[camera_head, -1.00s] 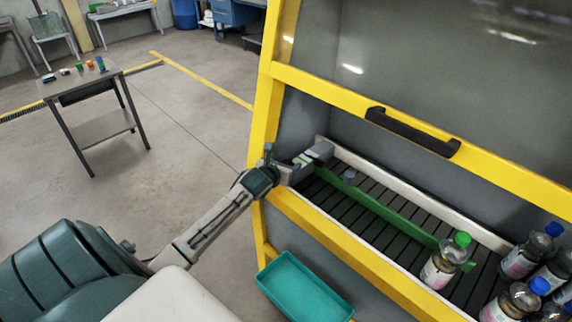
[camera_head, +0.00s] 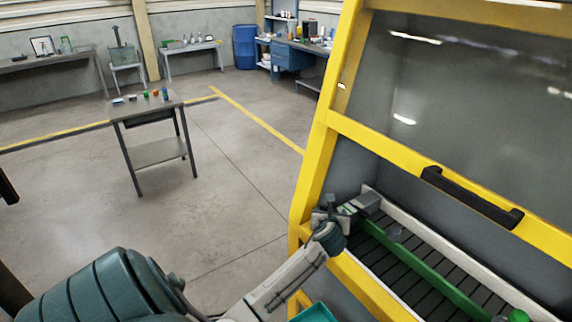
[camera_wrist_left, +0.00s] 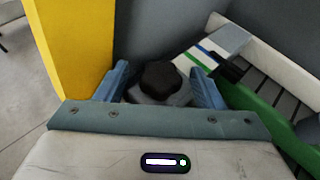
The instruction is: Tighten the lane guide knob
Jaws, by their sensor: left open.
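The lane guide is a long green rail (camera_head: 425,272) along the slatted conveyor inside the yellow-framed machine. A black lobed knob (camera_wrist_left: 160,76) on a grey base sits in the middle of the left wrist view. My left gripper (camera_wrist_left: 160,84) is open, with a blue finger on each side of the knob and visible gaps between. In the head view my left gripper (camera_head: 332,212) is at the rail's far left end and hides the knob. My right gripper is not in view.
The yellow frame post (camera_wrist_left: 78,45) stands close to the left of my left gripper. A raised cover with a black handle (camera_head: 470,197) is above the conveyor. A teal tray (camera_head: 316,313) is below the frame. The floor at left is open, with a small table (camera_head: 150,108).

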